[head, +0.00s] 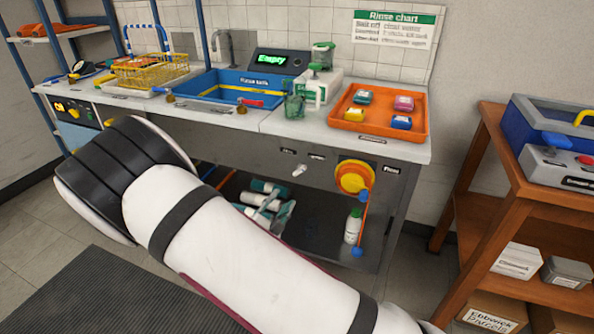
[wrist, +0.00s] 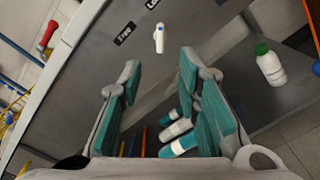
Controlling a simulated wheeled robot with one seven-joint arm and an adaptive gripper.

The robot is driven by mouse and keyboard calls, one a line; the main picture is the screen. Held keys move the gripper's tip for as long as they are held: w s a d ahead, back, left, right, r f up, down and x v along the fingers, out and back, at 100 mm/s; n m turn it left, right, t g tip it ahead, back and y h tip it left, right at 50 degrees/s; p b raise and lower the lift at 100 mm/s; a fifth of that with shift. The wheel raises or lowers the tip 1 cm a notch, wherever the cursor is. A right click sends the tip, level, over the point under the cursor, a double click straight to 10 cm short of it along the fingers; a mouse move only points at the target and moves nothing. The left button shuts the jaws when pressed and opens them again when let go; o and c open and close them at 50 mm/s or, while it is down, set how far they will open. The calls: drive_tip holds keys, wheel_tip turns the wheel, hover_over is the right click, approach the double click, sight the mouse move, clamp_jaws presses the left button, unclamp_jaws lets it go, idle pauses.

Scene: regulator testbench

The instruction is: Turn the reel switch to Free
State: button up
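The reel switch (head: 300,170) is a small white lever on the grey front panel of the bench, below two small dark labels. In the wrist view the white switch (wrist: 159,40) has a blue mark near its upper end. A label that seems to read Free (wrist: 124,34) is to its left, and a second label (wrist: 152,3), cut off by the frame edge, is above it. My gripper (wrist: 160,65) is open and empty. Its teal-padded fingers point toward the switch, which lies just beyond the fingertips, apparently untouched.
A yellow-orange hose reel (head: 355,177) is on the panel right of the switch. A white bottle with a green cap (head: 353,226) and several other bottles (head: 262,198) are on the lower shelf. An orange tray (head: 374,133) is on the counter above.

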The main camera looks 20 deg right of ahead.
sight(300, 172)
drive_tip(key=b+x, duration=0.2)
drive_tip(key=x, duration=1.1)
drive_tip(key=shift+w+d, duration=0.15)
clamp_jaws()
